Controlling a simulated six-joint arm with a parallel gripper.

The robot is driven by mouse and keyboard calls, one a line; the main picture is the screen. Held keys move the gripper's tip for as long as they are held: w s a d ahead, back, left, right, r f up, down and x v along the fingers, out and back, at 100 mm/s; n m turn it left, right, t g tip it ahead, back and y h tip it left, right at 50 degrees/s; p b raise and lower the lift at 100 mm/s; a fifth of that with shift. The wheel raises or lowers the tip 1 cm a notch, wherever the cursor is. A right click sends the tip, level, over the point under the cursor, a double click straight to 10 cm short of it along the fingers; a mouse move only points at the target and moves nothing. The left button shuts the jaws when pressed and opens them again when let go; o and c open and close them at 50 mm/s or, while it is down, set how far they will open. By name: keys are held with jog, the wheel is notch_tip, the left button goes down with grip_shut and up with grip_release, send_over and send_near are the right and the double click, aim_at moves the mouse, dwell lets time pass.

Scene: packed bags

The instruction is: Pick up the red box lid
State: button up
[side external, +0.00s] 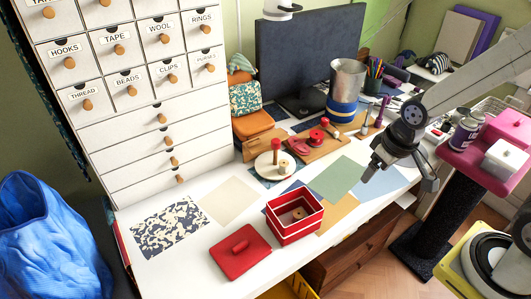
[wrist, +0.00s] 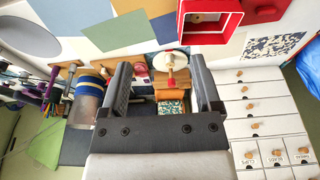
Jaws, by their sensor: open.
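The red box lid (side external: 236,262) lies flat on the white tabletop, knob up, at the front left of the red box in the side view. The open red box (side external: 296,228) stands beside it with a small wooden piece inside. In the wrist view the lid (wrist: 262,10) is partly cut off at the top edge, beside the red box (wrist: 183,30). My gripper (side external: 402,178) is in the air to the right of the box, well away from the lid. In the wrist view my gripper (wrist: 161,68) has its two fingers apart with nothing held between them.
Coloured sheets and a patterned sheet (side external: 170,225) lie flat on the table. A round white stand with a red spool (side external: 275,152), a metal canister (side external: 346,82) and a monitor (side external: 300,50) stand behind. A drawer cabinet (side external: 150,145) borders the left side. The table around the lid is clear.

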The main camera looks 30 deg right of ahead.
jog(key=shift+o, duration=1.3)
jog(key=w+a+f+t, duration=0.1)
jog(key=w+a+f, duration=0.2)
jog(key=a, duration=0.2)
jog(key=w+a+f+t+y, duration=0.1)
jog(key=w+a+f+t, duration=0.1)
jog(key=a, duration=0.4)
jog(key=w+a+f+t, duration=0.1)
jog(key=w+a+f, duration=0.4)
jog(key=w, duration=0.1)
jog(key=shift+w+a+t+y, duration=0.1)
jog(key=shift+a+t+y, duration=0.2)
jog(key=shift+a, duration=0.1)
jog(key=s+a+f+t, duration=0.1)
jog(key=a+f+t, duration=0.1)
jog(key=a+f, duration=0.1)
jog(key=s+a+f+t, duration=0.1)
jog(key=s+a+f, duration=0.1)
jog(key=f, duration=0.3)
jog(key=s+a+f+t, duration=0.1)
jog(key=a+f+t, duration=0.1)
jog(key=a+f, duration=0.2)
jog(key=shift+s+a+n+t, duration=0.25)
jog(key=shift+a+n+t, duration=0.05)
jog(key=shift+a+n, duration=0.1)
jog(key=shift+s+a+f+t, duration=0.15)
jog(key=shift+s+f+t, duration=0.2)
jog(key=shift+s+t, duration=0.1)
